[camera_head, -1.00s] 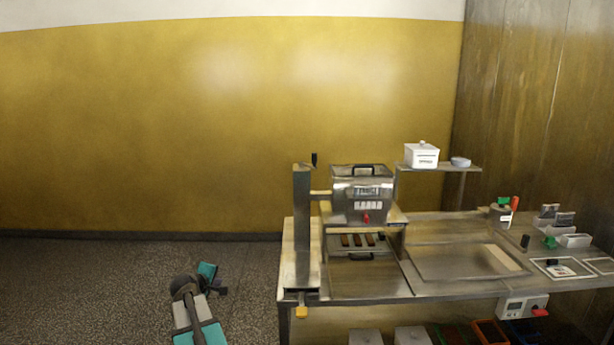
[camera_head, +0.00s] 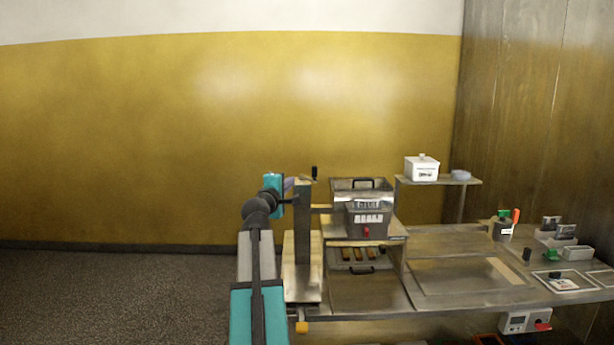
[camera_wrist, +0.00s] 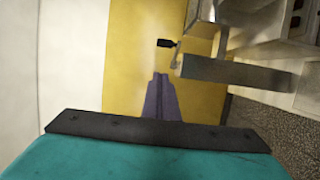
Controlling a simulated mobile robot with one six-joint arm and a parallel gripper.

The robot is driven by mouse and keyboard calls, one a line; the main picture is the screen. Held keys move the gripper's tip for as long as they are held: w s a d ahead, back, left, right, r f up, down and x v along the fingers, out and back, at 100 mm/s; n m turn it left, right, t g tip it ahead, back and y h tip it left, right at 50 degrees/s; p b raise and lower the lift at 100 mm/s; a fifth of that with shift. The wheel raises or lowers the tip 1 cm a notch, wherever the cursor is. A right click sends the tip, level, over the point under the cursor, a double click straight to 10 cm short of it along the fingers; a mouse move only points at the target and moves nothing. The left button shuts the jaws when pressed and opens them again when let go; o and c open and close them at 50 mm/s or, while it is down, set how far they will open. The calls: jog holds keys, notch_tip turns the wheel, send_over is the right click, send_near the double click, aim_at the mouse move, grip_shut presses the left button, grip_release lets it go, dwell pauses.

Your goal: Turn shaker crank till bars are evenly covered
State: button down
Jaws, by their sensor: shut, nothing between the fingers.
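The crank's black handle (camera_head: 314,172) stands upright at the top of a steel post (camera_head: 303,225), left of the steel shaker box (camera_head: 362,192). In the wrist view the handle (camera_wrist: 168,43) shows just beyond my fingertips, with the post (camera_wrist: 235,72) to the right. My gripper (camera_head: 290,184) is shut and empty, left of the post top and a little below the handle, apart from it. Its purple fingers also show in the wrist view (camera_wrist: 160,78). Several brown bars (camera_head: 358,254) lie under the shaker. How evenly they are covered is too small to tell.
A white lidded box (camera_head: 421,168) and a grey dish (camera_head: 461,175) stand on a raised shelf. A shallow steel tray (camera_head: 460,275) lies right of the shaker. Small containers crowd the table's right end.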

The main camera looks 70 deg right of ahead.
jog(key=shift+d, duration=0.15)
jog(key=s+d+p, duration=0.2)
jog(key=d+p, duration=0.3)
jog(key=d, duration=0.7)
jog(key=shift+d, duration=0.4)
jog(key=shift+f, duration=0.1)
dwell(0.3)
